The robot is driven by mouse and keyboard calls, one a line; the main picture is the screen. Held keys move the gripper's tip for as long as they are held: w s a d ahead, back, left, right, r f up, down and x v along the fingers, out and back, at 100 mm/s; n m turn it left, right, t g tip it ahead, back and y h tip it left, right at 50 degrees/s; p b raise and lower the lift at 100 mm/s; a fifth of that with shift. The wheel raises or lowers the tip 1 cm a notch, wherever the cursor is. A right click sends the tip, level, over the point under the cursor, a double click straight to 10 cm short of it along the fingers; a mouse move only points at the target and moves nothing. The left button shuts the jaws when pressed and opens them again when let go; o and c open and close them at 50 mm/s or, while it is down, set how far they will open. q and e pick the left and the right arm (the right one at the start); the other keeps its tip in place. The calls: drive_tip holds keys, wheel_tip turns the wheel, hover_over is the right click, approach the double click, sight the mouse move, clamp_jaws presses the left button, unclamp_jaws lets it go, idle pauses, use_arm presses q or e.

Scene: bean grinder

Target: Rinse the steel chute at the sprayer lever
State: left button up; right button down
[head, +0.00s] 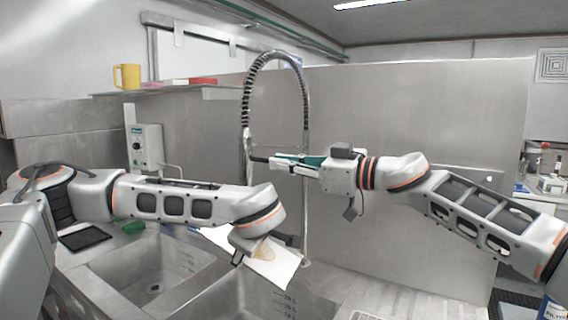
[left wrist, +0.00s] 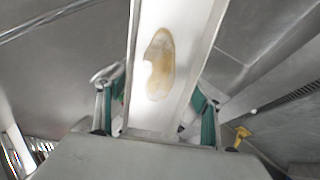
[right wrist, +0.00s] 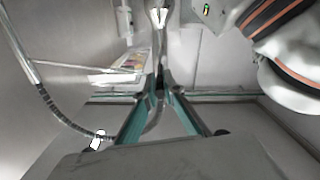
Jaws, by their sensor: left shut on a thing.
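The steel chute (head: 284,270) is a pale, flat-bottomed channel with a brown stain, tilted over the sinks. In the left wrist view the chute (left wrist: 188,62) runs between the fingers of my left gripper (left wrist: 158,100), which is shut on it. The stain lies on its inner face. The sprayer (head: 247,150) hangs from a coiled hose on a tall arch. My right gripper (head: 272,162) is level with it, with a dark piece, perhaps the lever, at its fingertips. In the right wrist view its fingers (right wrist: 162,95) converge closely; whether they grip anything is unclear.
Two sink basins (head: 150,275) lie below my left arm. A ribbed drainboard (head: 400,300) is at the right front. A steel splash wall (head: 400,120) stands behind. A control box (head: 146,146) is at the left, below a shelf with a yellow mug (head: 128,77).

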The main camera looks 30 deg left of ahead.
drive_tip(key=shift+f+t+y, duration=0.3)
drive_tip(key=shift+f+y, duration=0.35)
drive_tip(key=shift+y, duration=0.25)
drive_tip(key=c, duration=2.1)
unclamp_jaws()
drive_tip(key=shift+c, duration=0.2)
drive_tip(key=d+f, duration=0.1)
drive_tip(key=d, duration=1)
drive_tip(key=shift+s+d+f, duration=0.4)
drive_tip(key=shift+s, duration=0.05)
